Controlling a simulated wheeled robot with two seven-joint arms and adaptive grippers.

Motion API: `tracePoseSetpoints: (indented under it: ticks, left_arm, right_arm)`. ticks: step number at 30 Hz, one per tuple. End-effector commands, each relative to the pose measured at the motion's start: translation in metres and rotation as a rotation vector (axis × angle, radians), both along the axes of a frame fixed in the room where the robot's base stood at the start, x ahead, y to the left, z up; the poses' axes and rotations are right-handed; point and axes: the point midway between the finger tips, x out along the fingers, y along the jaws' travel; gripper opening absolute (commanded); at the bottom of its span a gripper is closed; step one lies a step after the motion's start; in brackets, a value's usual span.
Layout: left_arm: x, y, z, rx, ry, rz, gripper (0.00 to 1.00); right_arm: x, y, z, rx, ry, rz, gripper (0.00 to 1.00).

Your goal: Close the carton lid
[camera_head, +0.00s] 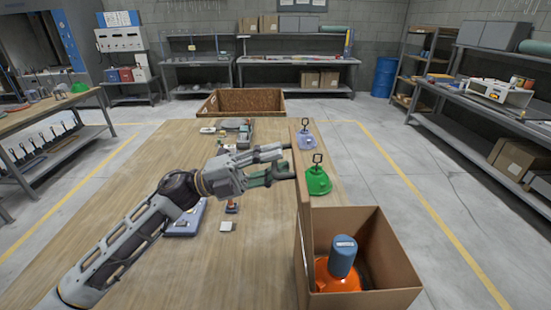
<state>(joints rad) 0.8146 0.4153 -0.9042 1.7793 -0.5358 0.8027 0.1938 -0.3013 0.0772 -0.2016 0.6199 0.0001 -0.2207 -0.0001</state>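The brown carton (397,262) stands open at the table's lower right. An orange thing (330,280) and a blue cylinder-like thing (343,254) sit inside it. Its lid (302,190) stands upright along the carton's left side, seen nearly edge-on. My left gripper (290,162) reaches in from the left, at the left face of the lid, high above the carton's rim. Its fingers are spread with a gap and hold nothing visible. I cannot tell whether the fingertips touch the lid. My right gripper is not in view.
A green hood (318,181) and a pale violet one (306,140) are right of the lid. Small parts and trays (238,127) lie on the wooden table (130,170). A brown crate (241,101) stands beyond. The table's near left is clear apart from my arm.

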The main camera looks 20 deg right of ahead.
Motion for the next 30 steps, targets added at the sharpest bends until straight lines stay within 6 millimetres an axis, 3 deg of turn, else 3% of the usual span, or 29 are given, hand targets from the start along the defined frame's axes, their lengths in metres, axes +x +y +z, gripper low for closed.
tracePoseSetpoints:
  ticks: [12,20,30]
  left_arm:
    - [-0.001,-0.005,0.002,0.0,0.0,0.001,0.33]
    - [-0.001,-0.005,0.002,0.0,0.0,0.001,0.01]
    - [-0.001,-0.005,0.001,0.001,0.0,0.001,0.0]
  right_arm:
    - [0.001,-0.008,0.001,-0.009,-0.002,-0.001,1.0]
    - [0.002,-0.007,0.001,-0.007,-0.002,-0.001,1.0]
    - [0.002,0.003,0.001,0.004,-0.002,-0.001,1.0]
